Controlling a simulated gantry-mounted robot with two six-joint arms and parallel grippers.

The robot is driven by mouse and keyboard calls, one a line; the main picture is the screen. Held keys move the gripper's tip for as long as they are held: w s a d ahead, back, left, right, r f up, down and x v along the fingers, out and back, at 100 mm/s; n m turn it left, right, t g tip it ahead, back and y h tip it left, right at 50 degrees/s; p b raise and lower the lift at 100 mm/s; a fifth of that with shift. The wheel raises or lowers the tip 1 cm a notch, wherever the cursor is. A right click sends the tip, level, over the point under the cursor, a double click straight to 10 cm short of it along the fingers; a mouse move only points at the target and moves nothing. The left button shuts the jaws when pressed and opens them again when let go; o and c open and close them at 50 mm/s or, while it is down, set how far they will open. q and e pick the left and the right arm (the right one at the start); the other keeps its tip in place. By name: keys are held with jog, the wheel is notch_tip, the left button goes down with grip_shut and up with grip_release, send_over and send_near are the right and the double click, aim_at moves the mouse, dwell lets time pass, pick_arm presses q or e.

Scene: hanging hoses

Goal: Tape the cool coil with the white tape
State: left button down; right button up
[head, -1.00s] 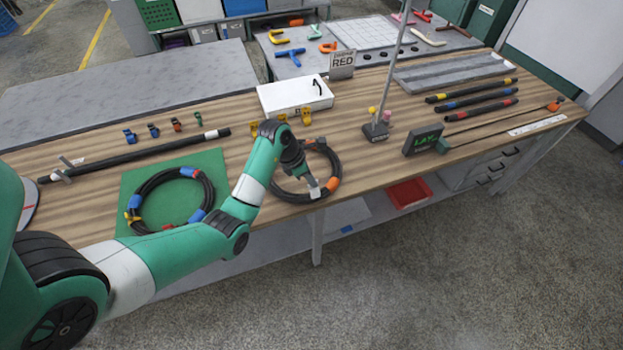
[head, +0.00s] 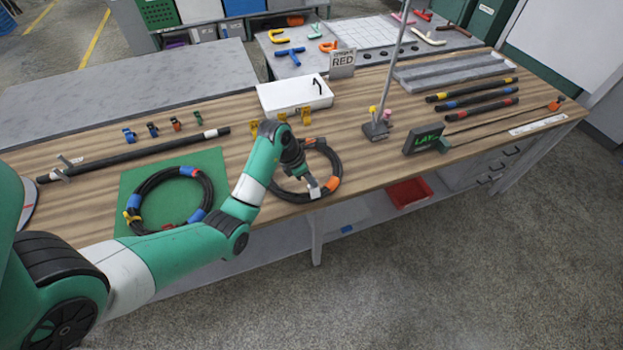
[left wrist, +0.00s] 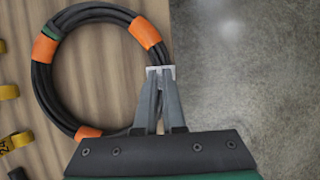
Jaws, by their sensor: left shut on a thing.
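A black coil with orange bands (head: 338,162) lies on the wooden bench near its front edge. In the left wrist view this coil (left wrist: 42,80) also shows a small green band at upper left. My left gripper (head: 309,183) points down at the coil's near right side, and it also shows in the left wrist view (left wrist: 160,82). It is shut on a small piece of white tape (left wrist: 167,70), which lies across the coil's edge. The tips hide part of the coil there. Another black coil with blue bands (head: 207,186) lies on a green mat (head: 130,178). My right gripper is out of view.
Yellow clips (head: 306,115) stand just behind the orange-banded coil, and a white tray (head: 268,104) is farther back. The bench's front edge is close to the gripper.

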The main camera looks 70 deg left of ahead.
pick_arm(q)
jog(key=shift+f+b, duration=0.8)
jog(key=shift+f, duration=0.15)
jog(key=shift+f+b, duration=0.65)
dwell(0.3)
jog(key=c, duration=0.9)
grip_release()
jog(key=p+v, duration=0.7)
jog(key=v, duration=0.4)
jog(key=shift+s+r, duration=0.1)
jog(key=shift+r, duration=0.25)
